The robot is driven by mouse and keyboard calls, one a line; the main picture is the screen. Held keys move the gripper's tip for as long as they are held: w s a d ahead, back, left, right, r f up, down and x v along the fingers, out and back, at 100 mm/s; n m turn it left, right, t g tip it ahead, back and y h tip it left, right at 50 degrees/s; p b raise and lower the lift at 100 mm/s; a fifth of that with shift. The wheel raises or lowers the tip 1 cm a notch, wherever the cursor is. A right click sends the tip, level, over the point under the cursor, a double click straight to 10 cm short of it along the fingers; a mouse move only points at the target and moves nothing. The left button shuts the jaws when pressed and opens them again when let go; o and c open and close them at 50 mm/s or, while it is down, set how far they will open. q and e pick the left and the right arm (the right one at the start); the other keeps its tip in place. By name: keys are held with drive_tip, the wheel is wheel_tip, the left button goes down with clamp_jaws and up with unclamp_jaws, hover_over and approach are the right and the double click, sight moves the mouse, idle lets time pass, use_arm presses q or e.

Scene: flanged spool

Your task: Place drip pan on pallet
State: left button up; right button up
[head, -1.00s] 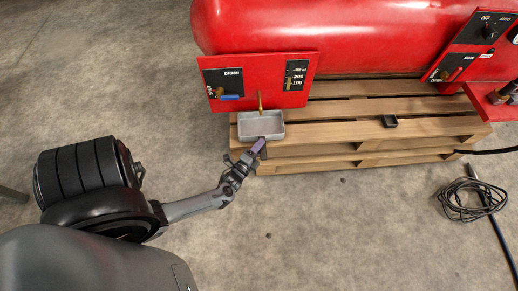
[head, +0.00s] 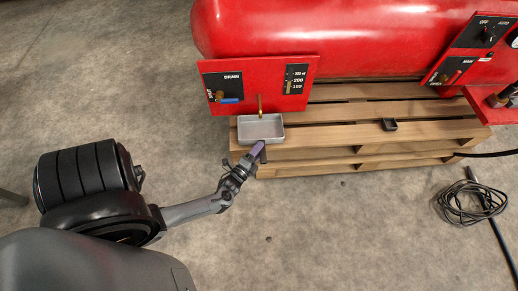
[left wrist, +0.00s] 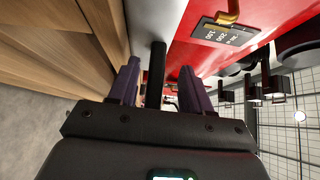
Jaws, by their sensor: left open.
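The drip pan (head: 261,137) is a shallow grey rectangular tray. In the head view it appears to rest on the front left corner of the wooden pallet (head: 340,135), under a brass drain tube (head: 260,106). My left gripper (head: 259,149) is open at the pan's front edge. In the left wrist view, a dark bar (left wrist: 155,75) stands between its two purple fingers, with gaps on both sides; it appears to be the pan's handle. A grey strip of the pan (left wrist: 143,20) shows beyond. My right gripper is out of view.
A red tank (head: 330,35) with a drain panel (head: 225,88) stands over the pallet, close behind the pan. A small black block (head: 389,125) is on the pallet. A coiled black cable (head: 462,208) lies on the floor at right. The floor in front is mostly clear.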

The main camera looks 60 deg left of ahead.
sight(263, 161)
use_arm(q)
drive_tip(key=p+v, duration=0.4)
drive_tip(key=v, duration=0.7)
drive_tip(key=w+n+g, duration=0.1)
drive_tip(key=w+n, duration=0.1)
drive_tip(key=w+d+r+n+g+h, duration=0.1)
drive_tip(key=w+n, duration=0.1)
drive_tip(key=w+d+n+g, duration=0.1)
drive_tip(key=w, duration=0.1)
drive_tip(key=shift+w+r+n, duration=0.25)
drive_tip(key=shift+r+n, duration=0.15)
drive_tip(key=d+r+n+g+h, duration=0.4)
drive_tip(key=d+r+g+h, duration=0.3)
drive_tip(key=d+r, duration=0.55)
drive_tip(key=s+d+r+n+g, duration=0.1)
drive_tip(key=s+d+r+g, duration=0.1)
drive_tip(key=s+d+r, duration=0.2)
drive_tip(key=s+r, duration=0.2)
drive_tip(key=s, duration=0.1)
drive_tip(key=shift+s+r+g, duration=0.25)
drive_tip(key=shift+r+g, duration=0.05)
drive_tip(key=shift+r, duration=0.05)
drive_tip(key=shift+r, duration=0.1)
